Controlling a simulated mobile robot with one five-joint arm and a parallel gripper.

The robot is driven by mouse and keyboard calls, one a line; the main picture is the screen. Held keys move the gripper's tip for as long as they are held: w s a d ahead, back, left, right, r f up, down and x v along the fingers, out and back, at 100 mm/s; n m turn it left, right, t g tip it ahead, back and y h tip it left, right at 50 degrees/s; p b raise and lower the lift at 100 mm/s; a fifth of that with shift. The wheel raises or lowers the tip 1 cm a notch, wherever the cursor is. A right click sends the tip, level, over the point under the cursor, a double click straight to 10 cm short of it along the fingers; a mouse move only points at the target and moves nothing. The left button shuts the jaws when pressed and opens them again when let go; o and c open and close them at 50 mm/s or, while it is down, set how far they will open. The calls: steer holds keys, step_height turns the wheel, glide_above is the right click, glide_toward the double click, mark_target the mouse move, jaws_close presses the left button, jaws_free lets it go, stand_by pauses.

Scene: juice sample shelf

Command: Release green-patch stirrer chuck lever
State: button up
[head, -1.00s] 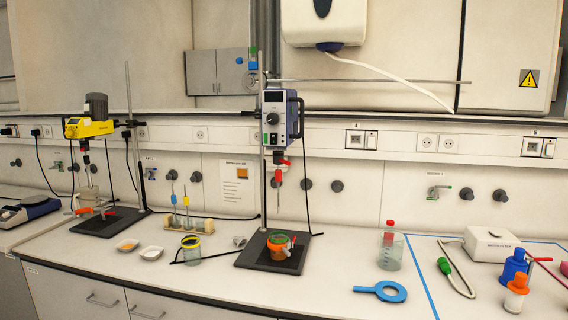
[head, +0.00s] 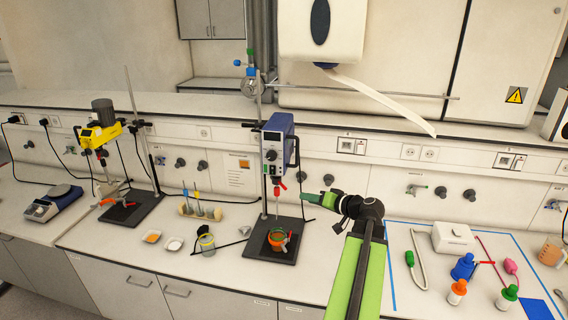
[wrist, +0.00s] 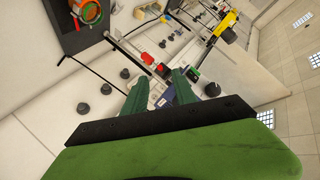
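A blue-grey overhead stirrer (head: 277,145) hangs on a stand at mid-bench, with a red lever (head: 283,186) at the chuck below it. A yellow stirrer (head: 100,135) stands further left. My gripper (head: 306,197) is right of the blue-grey stirrer's chuck and shaft, at about lever height. In the wrist view my gripper's green fingers (wrist: 160,80) stand apart with nothing held between them. The red lever (wrist: 147,58) shows just beyond the fingertips, apparently untouched. The fingers hide part of the stirrer body.
An orange vessel (head: 278,238) sits on the dark stand base (head: 262,250) below the shaft. Several bottles, including a blue one (head: 463,267), stand inside a blue-taped area at right. A horizontal rod crosses above.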

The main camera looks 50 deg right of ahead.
steer(key=s+d+r, duration=0.1)
steer(key=d+r, duration=0.1)
steer(key=b, duration=0.5)
glide_toward(284, 186)
steer(key=shift+h, duration=0.3)
steer(key=x, duration=0.9)
steer(key=shift+f, duration=0.4)
steer(key=shift+w+f, duration=0.1)
steer(key=shift+w, duration=0.55)
jaws_close()
